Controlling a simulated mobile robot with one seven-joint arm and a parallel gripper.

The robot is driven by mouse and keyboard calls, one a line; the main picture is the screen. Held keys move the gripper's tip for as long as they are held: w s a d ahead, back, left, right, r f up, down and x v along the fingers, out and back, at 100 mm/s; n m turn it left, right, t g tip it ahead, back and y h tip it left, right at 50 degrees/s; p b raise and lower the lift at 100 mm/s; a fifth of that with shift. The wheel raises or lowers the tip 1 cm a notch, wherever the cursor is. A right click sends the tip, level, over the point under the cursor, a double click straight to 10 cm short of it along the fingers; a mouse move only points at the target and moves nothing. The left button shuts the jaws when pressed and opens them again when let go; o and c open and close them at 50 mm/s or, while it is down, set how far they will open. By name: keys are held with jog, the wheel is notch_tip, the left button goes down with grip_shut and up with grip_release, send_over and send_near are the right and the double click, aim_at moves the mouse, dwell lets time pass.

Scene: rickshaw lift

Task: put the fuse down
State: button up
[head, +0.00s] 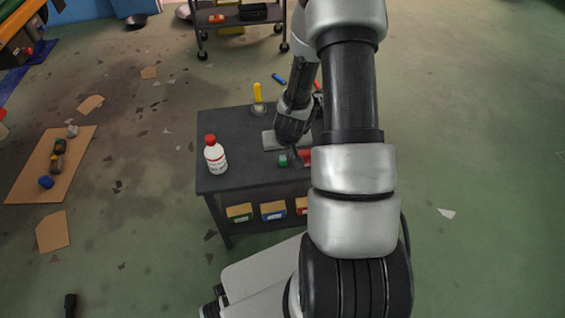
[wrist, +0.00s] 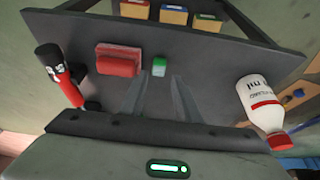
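The fuse appears to be the small green and white piece (wrist: 159,69) on the dark table top in the wrist view. It also shows as a small green piece (head: 283,160) in the head view. My gripper (wrist: 160,76) is low over the table. Its two fingers are apart, with the piece between or just beyond their tips and a small gap on each side. In the head view my gripper (head: 291,150) is at the table's right part, partly hidden by my arm. I cannot tell whether the fingertips touch the table.
The dark table (head: 245,180) also holds a red block (wrist: 118,60), a red and black cylinder (wrist: 60,75), a white bottle with a red cap (head: 215,155) and a yellow-handled tool (head: 257,93). Coloured bins (head: 273,210) sit below. Cardboard (head: 52,160) lies on the floor.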

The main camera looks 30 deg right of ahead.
aim_at(283, 158)
jog(key=shift+b+x, duration=0.85)
jog(key=shift+x, duration=2.3)
jog(key=shift+d, duration=0.15)
jog(key=shift+c, duration=0.2)
grip_shut()
